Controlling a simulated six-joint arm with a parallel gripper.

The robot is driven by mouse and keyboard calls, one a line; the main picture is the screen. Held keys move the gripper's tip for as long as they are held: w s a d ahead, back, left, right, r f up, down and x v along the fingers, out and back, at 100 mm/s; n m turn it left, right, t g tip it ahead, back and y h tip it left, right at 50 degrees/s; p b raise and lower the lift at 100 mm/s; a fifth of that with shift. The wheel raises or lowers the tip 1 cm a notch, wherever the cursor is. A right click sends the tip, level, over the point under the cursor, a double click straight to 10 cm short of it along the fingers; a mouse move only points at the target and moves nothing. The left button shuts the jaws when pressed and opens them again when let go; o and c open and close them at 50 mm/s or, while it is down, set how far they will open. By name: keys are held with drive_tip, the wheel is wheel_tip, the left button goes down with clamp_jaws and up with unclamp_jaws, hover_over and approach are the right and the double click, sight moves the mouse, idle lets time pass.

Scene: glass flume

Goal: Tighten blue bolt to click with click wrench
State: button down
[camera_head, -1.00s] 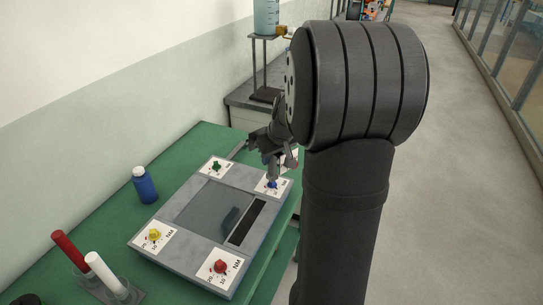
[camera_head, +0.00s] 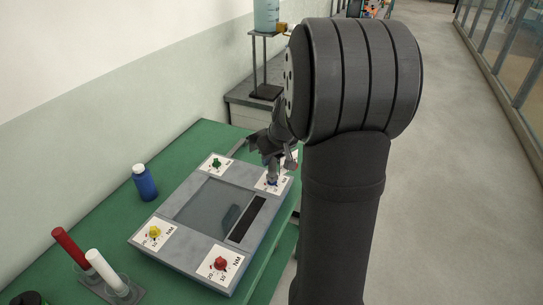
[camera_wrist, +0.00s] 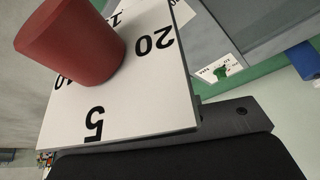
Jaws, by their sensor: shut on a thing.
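My gripper (camera_head: 266,142) is shut on the click wrench and holds it above the far right corner of the grey fixture (camera_head: 180,262). The wrench's grey lower end (camera_head: 272,174) stands over the blue bolt (camera_head: 272,184), which is mostly covered; whether it is fully seated I cannot tell. In the wrist view, a white plate (camera_wrist: 150,95) with dark numbers, including 5 and 20, and a red cylindrical knob (camera_wrist: 70,42) fill the upper left; they appear to belong to the wrench. Dark gripper parts cross the bottom there.
The fixture also carries a green bolt (camera_head: 216,162), a yellow bolt (camera_head: 154,232) and a red bolt (camera_head: 220,264), each on a white dial card. A blue bottle (camera_head: 145,184) and red and white cylinders stand left on the green table (camera_head: 105,205).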

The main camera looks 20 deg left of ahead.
drive_tip(key=shift+f, duration=0.3)
drive_tip(key=shift+m+t, duration=0.4)
drive_tip(key=shift+m, duration=0.7)
drive_tip(key=shift+h, duration=0.3)
drive_tip(key=shift+m+h, duration=0.3)
drive_tip(key=shift+m, duration=0.9)
drive_tip(key=shift+w+d+m+t+h, duration=0.1)
drive_tip(key=shift+m+t+h, duration=0.3)
drive_tip(key=shift+m, duration=0.7)
drive_tip(key=shift+n, duration=0.6)
